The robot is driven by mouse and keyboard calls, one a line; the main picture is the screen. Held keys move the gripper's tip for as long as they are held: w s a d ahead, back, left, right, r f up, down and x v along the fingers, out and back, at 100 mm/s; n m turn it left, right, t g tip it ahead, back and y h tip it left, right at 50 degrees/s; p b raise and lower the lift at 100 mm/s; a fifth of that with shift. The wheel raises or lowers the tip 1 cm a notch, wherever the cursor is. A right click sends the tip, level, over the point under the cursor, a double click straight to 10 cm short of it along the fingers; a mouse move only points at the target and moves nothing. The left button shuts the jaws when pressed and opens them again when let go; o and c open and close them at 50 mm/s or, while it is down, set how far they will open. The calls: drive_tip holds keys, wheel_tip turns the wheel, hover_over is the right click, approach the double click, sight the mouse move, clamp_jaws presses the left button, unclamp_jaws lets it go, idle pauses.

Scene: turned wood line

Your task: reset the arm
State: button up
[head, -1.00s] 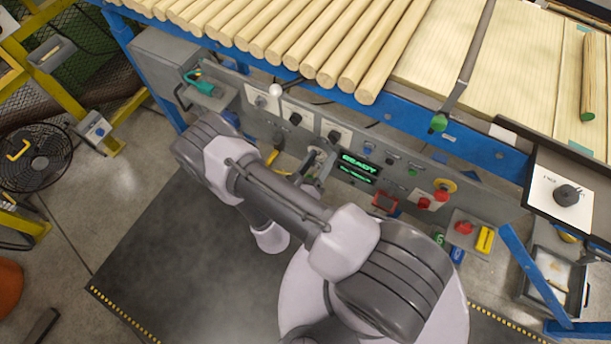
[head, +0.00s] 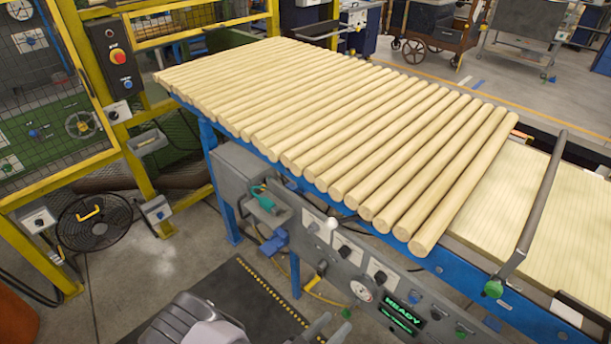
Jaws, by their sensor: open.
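My arm shows only in part at the bottom edge of the head view. The two grey fingers of my gripper (head: 337,321) show at the bottom, a little left of the control panel's display, with a gap between them. The gripper is open and I see nothing held in it. The rest of the gripper and most of the arm are cut off below the picture. The control panel (head: 352,262) stands beyond the fingers. Its green display (head: 403,312) reads READY. I cannot tell how far the fingers are from the panel.
A row of pale wooden rods (head: 330,130) lies on the blue-framed line (head: 462,270). A grey bar (head: 535,210) with a green knob crosses the line at right. A yellow fence (head: 75,90) and a black fan (head: 95,222) stand at left. Dark matting covers the floor below.

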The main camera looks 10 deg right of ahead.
drive_tip(key=w+a+r+m+g+y, duration=0.1)
drive_tip(key=w+a+r+m+y, duration=0.1)
drive_tip(key=w+a+r+y, duration=0.4)
drive_tip(key=w+a+r+m+g+y, duration=0.1)
drive_tip(key=w+a+m+g+y, duration=0.2)
drive_tip(key=w, duration=0.5)
drive_tip(key=w+a+r+n+t+y, duration=0.1)
drive_tip(key=a+r+y, duration=0.15)
drive_tip(key=r, duration=0.45)
drive_tip(key=w+a+r+t+y, duration=0.1)
drive_tip(key=w+a+r+y, duration=0.15)
drive_tip(key=r, duration=0.45)
drive_tip(key=s+d+r+n+g+y, duration=0.1)
drive_tip(key=s+d+r+n+y, duration=0.15)
drive_tip(key=s+r, duration=0.5)
drive_tip(key=s+d+r+n+y, duration=0.1)
drive_tip(key=s+d+r, duration=0.3)
drive_tip(key=s+r, duration=0.35)
drive_tip(key=s+d+r+g+h, duration=0.1)
drive_tip(key=s+d, duration=0.5)
drive_tip(key=s, duration=0.4)
drive_tip(key=shift+n+g+h+b, duration=0.3)
drive_tip(key=shift+n+h+b, duration=0.05)
drive_tip(key=shift+b, duration=0.1)
drive_tip(key=shift+a+r, duration=0.1)
